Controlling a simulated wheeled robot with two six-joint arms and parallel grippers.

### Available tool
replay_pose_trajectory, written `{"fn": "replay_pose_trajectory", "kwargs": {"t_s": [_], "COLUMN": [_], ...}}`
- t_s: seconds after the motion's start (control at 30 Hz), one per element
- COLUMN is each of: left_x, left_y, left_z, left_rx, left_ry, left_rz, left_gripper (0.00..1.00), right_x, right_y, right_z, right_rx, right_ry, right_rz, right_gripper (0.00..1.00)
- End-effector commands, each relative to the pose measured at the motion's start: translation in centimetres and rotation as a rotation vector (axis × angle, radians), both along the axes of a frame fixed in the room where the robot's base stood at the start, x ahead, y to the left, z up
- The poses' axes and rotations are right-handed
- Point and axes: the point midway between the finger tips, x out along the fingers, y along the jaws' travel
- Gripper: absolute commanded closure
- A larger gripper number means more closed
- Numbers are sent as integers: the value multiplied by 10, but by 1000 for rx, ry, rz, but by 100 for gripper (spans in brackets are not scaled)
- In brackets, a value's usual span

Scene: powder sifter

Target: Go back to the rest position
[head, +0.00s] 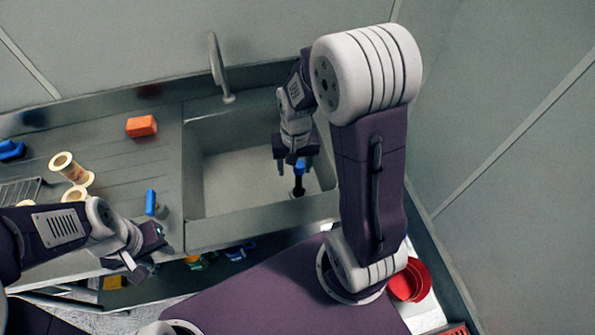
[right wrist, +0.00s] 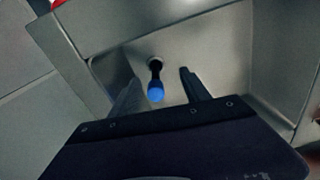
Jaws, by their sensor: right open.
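My right gripper (head: 296,168) hangs over the sink basin (head: 225,180), its fingers pointing down and spread apart. A black object with a blue end (head: 299,182) shows below and between the fingers. In the right wrist view, the blue end (right wrist: 156,92) lies in the gap between the two fingers (right wrist: 158,92), with clear space on both sides. Its dark lower part meets a dark round spot on the basin floor. My left gripper (head: 148,252) is low at the left, near the counter's front edge; its finger gap is unclear and I see nothing held.
An orange block (head: 141,126), cream spool-shaped parts (head: 70,168), a blue block (head: 151,202) and a rack (head: 20,190) are on the left counter. The faucet (head: 218,70) rises behind the sink. Red bowls (head: 408,280) sit at right near a wall.

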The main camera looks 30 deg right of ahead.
Motion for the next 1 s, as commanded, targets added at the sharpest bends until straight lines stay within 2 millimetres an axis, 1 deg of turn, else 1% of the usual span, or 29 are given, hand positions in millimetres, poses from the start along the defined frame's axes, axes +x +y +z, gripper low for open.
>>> {"fn": "replay_pose_trajectory", "kwargs": {"t_s": [0.03,0.1,0.2,0.23,0.3,1.0], "left_x": [0,0,0,0,0,0], "left_y": [0,0,0,0,0,0], "left_z": [0,0,0,0,0,0], "left_rx": [0,0,0,0,0,0], "left_ry": [0,0,0,0,0,0], "left_rz": [0,0,0,0,0,0], "left_gripper": [64,64,64,64,64,64], "right_x": [-22,-48,-70,-72,-75,-74], "right_y": [13,24,32,33,33,33], "right_z": [6,9,10,10,9,9], "right_rx": [-3,-6,-10,-12,-11,-11], "right_ry": [-20,-40,-57,-59,-60,-57], "right_rz": [95,210,304,317,327,321], "right_gripper": [45,45,45,45,45,45]}}
